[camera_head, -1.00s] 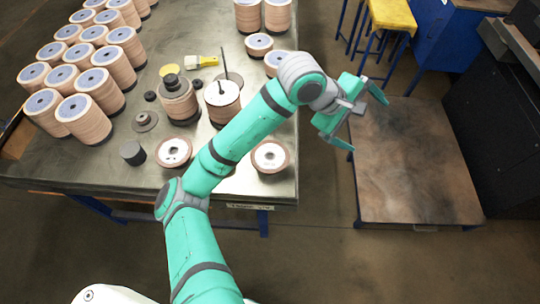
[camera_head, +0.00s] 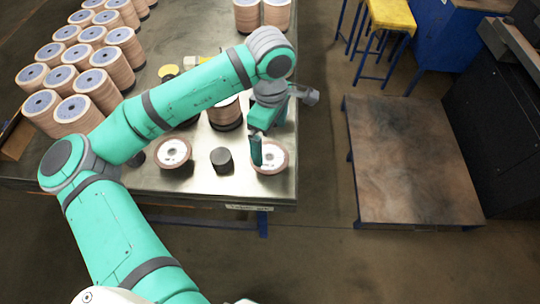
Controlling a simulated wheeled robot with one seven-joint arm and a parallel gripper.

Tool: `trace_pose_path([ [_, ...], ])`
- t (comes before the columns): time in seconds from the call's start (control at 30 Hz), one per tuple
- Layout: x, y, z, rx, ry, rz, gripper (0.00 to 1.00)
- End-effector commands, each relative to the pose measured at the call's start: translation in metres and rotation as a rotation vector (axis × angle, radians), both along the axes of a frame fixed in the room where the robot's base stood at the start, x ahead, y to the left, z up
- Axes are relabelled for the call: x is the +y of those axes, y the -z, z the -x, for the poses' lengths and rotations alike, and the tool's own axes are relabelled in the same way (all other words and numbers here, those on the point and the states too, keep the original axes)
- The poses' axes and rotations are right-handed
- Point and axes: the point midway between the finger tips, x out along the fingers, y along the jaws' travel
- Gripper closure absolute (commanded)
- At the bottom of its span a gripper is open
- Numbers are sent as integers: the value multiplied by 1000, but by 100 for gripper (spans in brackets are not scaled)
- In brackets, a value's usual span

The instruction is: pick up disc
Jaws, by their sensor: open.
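A flap disc (camera_head: 280,157) with a brown rim and pale centre lies near the front right corner of the table. A similar disc (camera_head: 174,152) lies to its left. My gripper (camera_head: 262,150) points down at the right disc, with one teal finger in front of the disc's left part. The other finger is hard to make out, and I cannot tell whether the finger touches the disc. My gripper is open and holds nothing that I can see.
A dark cylinder (camera_head: 222,160) stands between the two discs, close to my gripper. A tall disc stack (camera_head: 225,114) stands behind, partly hidden by my arm. Several stacks (camera_head: 72,108) fill the table's (camera_head: 240,187) left side. A low bench (camera_head: 410,165) at right is empty.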

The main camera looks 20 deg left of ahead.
Motion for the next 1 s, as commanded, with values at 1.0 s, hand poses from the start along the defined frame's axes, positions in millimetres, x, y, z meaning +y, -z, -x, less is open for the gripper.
trace_pose_path([
  [1.0,0,68,1,-2,3,3,0],
])
